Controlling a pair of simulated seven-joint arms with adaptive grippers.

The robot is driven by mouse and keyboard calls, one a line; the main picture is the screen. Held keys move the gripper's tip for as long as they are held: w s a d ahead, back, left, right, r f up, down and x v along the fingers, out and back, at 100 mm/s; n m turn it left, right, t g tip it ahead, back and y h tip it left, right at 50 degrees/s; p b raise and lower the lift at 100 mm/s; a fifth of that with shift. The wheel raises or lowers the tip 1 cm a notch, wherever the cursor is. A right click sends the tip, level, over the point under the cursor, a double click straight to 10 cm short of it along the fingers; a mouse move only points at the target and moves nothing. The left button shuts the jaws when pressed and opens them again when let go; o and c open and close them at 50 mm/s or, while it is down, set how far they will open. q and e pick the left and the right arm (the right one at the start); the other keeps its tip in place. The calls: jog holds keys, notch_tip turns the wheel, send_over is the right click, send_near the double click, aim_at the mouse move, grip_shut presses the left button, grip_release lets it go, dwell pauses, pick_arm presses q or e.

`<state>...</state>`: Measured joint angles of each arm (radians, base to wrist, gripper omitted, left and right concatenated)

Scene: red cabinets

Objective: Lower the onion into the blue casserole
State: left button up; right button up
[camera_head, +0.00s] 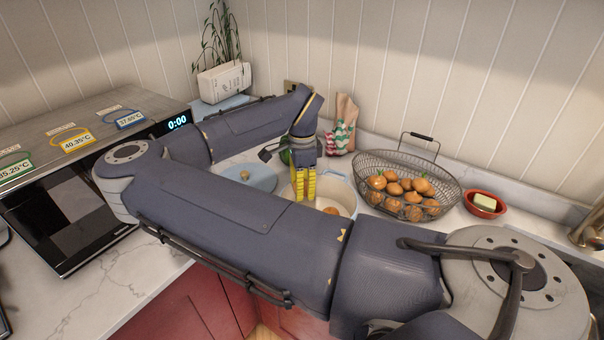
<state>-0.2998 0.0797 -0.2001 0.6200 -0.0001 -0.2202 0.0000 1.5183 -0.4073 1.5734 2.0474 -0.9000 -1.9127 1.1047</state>
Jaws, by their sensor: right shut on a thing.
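The blue casserole (346,188) stands on the counter without its lid, pale inside, its front hidden by my right arm. My right gripper (303,188), with yellow fingers, points down over the left part of its opening. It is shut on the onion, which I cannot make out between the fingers. A brown onion (331,211) shows low inside the casserole, right of the fingertips and partly hidden by my arm. My left gripper is out of view.
A blue lid (250,177) lies left of the casserole. A wire basket (408,185) of onions stands to the right, beside a red dish (485,204) with a pale block. A microwave (75,170) is at left; a patterned cloth bag (343,128) stands behind.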

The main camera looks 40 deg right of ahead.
jog(key=shift+f, duration=1.45)
jog(key=shift+s+f, duration=0.1)
jog(key=shift+f, duration=0.25)
jog(key=shift+a+f, duration=0.1)
jog(key=shift+f, duration=0.05)
jog(key=o, duration=1.3)
jog(key=shift+c, duration=0.2)
jog(key=shift+r, duration=0.2)
